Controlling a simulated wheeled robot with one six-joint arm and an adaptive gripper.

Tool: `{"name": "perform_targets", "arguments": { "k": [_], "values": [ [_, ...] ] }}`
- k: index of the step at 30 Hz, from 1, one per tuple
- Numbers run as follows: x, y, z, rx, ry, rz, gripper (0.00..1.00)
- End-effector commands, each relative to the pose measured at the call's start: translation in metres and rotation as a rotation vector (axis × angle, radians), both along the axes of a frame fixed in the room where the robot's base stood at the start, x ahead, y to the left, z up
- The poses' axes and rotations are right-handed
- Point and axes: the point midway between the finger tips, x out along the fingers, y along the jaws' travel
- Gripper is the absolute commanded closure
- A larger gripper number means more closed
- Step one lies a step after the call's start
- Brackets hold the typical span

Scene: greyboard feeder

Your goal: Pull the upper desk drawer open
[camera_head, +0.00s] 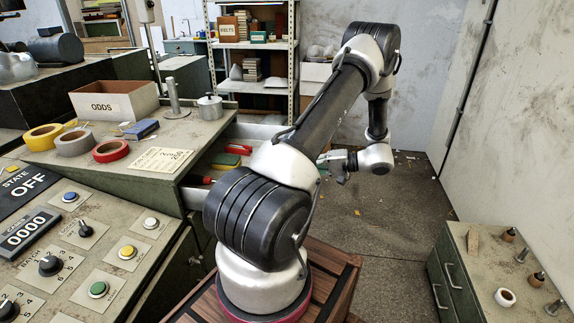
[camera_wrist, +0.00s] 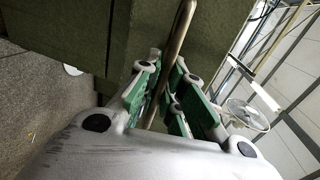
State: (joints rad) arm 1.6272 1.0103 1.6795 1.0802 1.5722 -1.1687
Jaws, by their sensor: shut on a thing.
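The green-grey desk (camera_head: 150,165) stands at the left in the head view. Its upper drawer (camera_head: 255,131) is out to the right, showing pale walls and red and green things inside. My arm hides much of the drawer and its front. My gripper (camera_head: 338,162) is at the drawer's outer end, beyond my arm. In the wrist view my gripper (camera_wrist: 168,88) has its green-padded fingers closed around a metal bar handle (camera_wrist: 181,35). The green drawer front (camera_wrist: 130,45) is just behind the handle.
On the desk are an ODDS box (camera_head: 115,101), tape rolls (camera_head: 75,143), a lidded pot (camera_head: 210,107) and a paper card (camera_head: 160,160). A control panel (camera_head: 90,255) is in front. A green cabinet (camera_head: 490,260) stands at right. The floor (camera_head: 395,215) between is mostly clear.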

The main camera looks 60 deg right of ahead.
Motion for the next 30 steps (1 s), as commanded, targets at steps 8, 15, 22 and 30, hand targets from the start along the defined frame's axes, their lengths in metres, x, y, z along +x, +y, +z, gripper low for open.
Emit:
{"name": "perform_targets", "arguments": {
  "k": [8,15,22,30],
  "values": [
    [-0.031,-0.013,-0.001,0.001,0.001,0.000,1.00],
    [-0.037,-0.015,-0.001,0.001,0.001,0.001,1.00],
    [-0.037,-0.015,-0.001,0.001,0.001,0.001,1.00],
    [-0.037,-0.015,0.000,0.001,0.000,0.001,0.68]
  ]
}}
